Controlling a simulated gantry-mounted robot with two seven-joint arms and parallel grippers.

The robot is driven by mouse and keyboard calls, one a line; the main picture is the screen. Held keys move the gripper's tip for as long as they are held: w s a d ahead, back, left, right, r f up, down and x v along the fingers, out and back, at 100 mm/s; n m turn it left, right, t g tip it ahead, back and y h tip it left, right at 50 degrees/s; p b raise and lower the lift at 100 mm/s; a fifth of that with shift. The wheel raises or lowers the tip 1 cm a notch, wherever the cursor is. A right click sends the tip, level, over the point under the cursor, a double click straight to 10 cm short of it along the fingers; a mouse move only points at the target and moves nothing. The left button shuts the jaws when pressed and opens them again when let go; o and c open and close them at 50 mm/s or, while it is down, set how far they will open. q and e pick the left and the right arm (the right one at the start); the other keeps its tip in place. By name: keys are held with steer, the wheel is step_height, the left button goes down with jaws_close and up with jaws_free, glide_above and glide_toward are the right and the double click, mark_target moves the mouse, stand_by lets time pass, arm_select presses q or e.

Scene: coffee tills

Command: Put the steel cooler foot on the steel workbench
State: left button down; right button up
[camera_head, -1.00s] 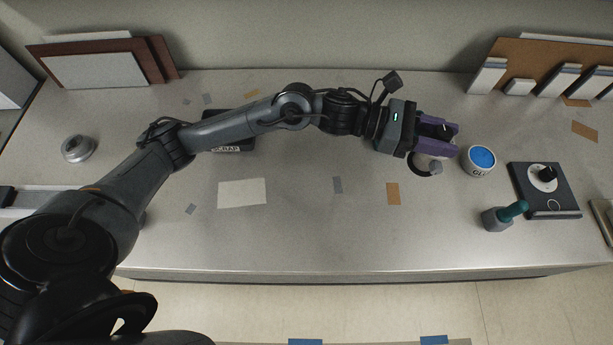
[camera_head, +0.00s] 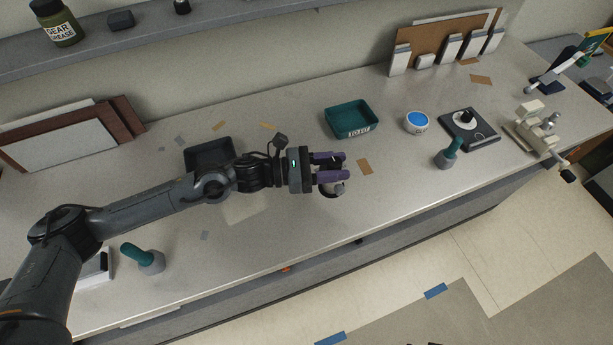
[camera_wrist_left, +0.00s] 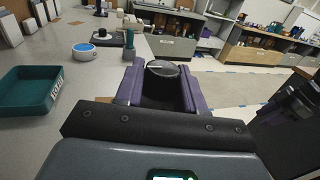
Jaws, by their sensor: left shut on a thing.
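My left gripper (camera_head: 332,170), with purple fingers, is shut on a small round grey piece (camera_head: 333,188) that looks like the steel cooler foot. In the left wrist view the piece shows as a dark grey disc (camera_wrist_left: 162,68) between the fingertips. The fingers hide part of it. The gripper is over the front half of the steel workbench (camera_head: 270,245). I cannot tell whether the piece touches the bench top. A dark gripper with purple parts, seemingly my right one (camera_wrist_left: 290,105), is at the right of the wrist view; its jaws are unclear.
A teal tray (camera_head: 350,132), a blue-topped jar (camera_head: 416,123), a dial box (camera_head: 469,129) and a teal-handled tool (camera_head: 447,154) stand to the right. A dark bin (camera_head: 208,150) lies behind my arm; another teal-handled tool (camera_head: 148,258) stands front left. Bench before the gripper is clear.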

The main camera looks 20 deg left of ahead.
arm_select(q)
steer(key=shift+a+f+p, duration=0.2)
steer(key=shift+a+f, duration=0.85)
steer(key=shift+f, duration=0.2)
steer(key=shift+a+f+p, duration=0.15)
steer(key=shift+a+f, duration=0.9)
steer(key=shift+f, duration=0.25)
steer(key=shift+a+f+p, duration=0.2)
steer(key=shift+a+f, duration=0.85)
steer(key=shift+f, duration=0.2)
steer(key=shift+f, duration=0.1)
steer(key=shift+f, duration=0.15)
steer(key=c, duration=0.7)
jaws_free()
